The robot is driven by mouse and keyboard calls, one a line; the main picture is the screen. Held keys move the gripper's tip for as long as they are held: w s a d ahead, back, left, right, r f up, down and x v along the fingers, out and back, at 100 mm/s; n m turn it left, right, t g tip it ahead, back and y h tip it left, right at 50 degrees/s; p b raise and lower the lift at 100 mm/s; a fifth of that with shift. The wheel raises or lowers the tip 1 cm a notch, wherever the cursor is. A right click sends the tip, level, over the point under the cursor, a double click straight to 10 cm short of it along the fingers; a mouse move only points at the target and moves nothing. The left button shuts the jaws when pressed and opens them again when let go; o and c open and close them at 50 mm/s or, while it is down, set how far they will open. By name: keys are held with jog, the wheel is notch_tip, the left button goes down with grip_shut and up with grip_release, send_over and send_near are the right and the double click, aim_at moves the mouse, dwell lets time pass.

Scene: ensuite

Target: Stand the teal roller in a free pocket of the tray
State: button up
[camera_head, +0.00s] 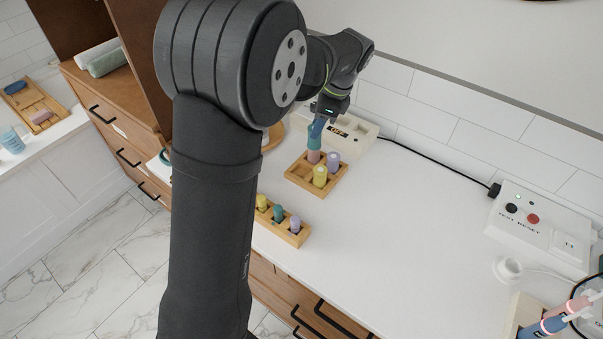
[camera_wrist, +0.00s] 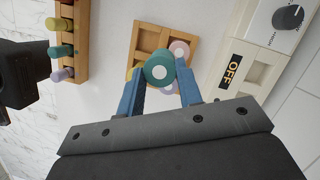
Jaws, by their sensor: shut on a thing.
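My gripper (camera_head: 316,130) is shut on the teal roller (camera_head: 314,143), holding it roughly upright over the wooden tray (camera_head: 296,180). In the wrist view the roller's round end (camera_wrist: 159,70) sits between the blue fingertips (camera_wrist: 160,84). The tray (camera_wrist: 136,40) holds a pink roller (camera_head: 314,157), a lilac roller (camera_head: 333,160) and a yellow roller (camera_head: 320,176). In the wrist view, empty pockets (camera_wrist: 150,38) show at the tray's upper left. The teal roller hides part of the tray, and its lower end's exact height is unclear.
A narrow wooden rack (camera_head: 292,238) in front holds yellow, teal and lilac pieces. A pale box marked OFF (camera_head: 350,130) stands close behind the tray. A TEST RESET box (camera_head: 535,225) is at right. The white counter (camera_head: 400,230) between is clear.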

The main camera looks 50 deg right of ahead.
jog(key=a+f+n, duration=0.1)
jog(key=f, duration=0.2)
jog(key=w+a+f+n, duration=0.1)
jog(key=f, duration=0.1)
jog(key=a+f+n, duration=0.1)
jog(key=f, duration=0.2)
jog(key=shift+w+a+f+g+y, duration=0.25)
jog(key=shift+a+f+g+y, duration=0.05)
jog(key=shift+a+y, duration=0.1)
jog(key=shift+f, duration=0.1)
jog(key=o, duration=1)
jog(key=shift+c, duration=0.2)
jog(key=v, duration=1.2)
